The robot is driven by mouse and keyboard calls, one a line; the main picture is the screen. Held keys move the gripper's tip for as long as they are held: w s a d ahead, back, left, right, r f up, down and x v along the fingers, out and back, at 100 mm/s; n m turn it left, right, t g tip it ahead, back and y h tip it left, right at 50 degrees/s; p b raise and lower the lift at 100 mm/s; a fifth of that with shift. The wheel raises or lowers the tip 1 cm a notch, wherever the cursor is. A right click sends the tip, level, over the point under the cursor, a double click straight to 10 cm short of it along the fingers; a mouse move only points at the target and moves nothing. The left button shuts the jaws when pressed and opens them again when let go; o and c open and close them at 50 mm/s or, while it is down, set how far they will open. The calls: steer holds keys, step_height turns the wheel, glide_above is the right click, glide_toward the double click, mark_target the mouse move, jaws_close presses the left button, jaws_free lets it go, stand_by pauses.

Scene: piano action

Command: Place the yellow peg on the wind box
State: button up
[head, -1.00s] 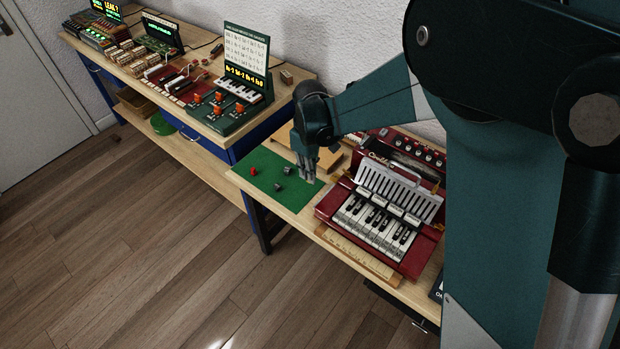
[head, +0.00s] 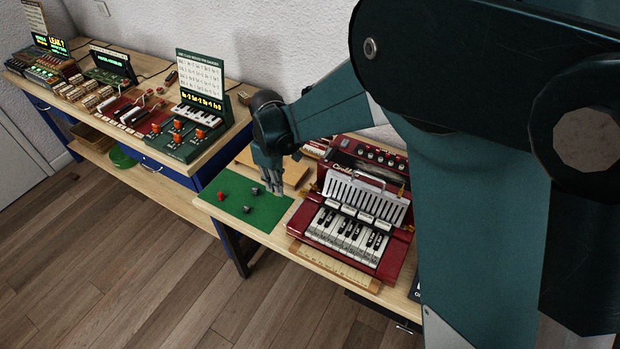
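My gripper (head: 276,190) points down over the right part of a green mat (head: 228,182). It is small in the view, and I cannot tell whether its fingers are open or shut, or whether they hold anything. I cannot make out a yellow peg. On the mat, left of my gripper, lie a small red piece (head: 220,197) and two small dark grey pieces (head: 255,191), the second nearer the front (head: 246,209). I cannot tell for certain which thing is the wind box.
A red accordion-like keyboard unit (head: 355,220) stands right of the mat. A wooden board (head: 292,172) lies behind the mat. On the bench to the left stand a green panel with orange-red knobs (head: 190,140) and several other devices. My arm hides the right side.

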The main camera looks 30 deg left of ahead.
steer(key=shift+r, duration=0.1)
step_height(320, 180, up, 20)
steer(key=w+d+m+p, duration=0.3)
steer(key=w+d, duration=0.3)
steer(key=d, duration=0.5)
steer(key=w+d+m+p, duration=0.25)
steer(key=w+d, duration=0.25)
steer(key=d, duration=0.5)
steer(key=w+d+m+p, duration=0.35)
steer(key=w+d, duration=0.25)
steer(key=d, duration=0.5)
steer(key=s+d+m+p, duration=0.1)
steer(key=d+m+p, duration=0.7)
steer(key=d, duration=2.4)
steer(key=shift+m, duration=0.6)
steer(key=shift+a+f+b, duration=0.15)
steer(key=shift+f+b, duration=0.7)
steer(key=shift+f, duration=1.75)
steer(key=shift+f, duration=0.1)
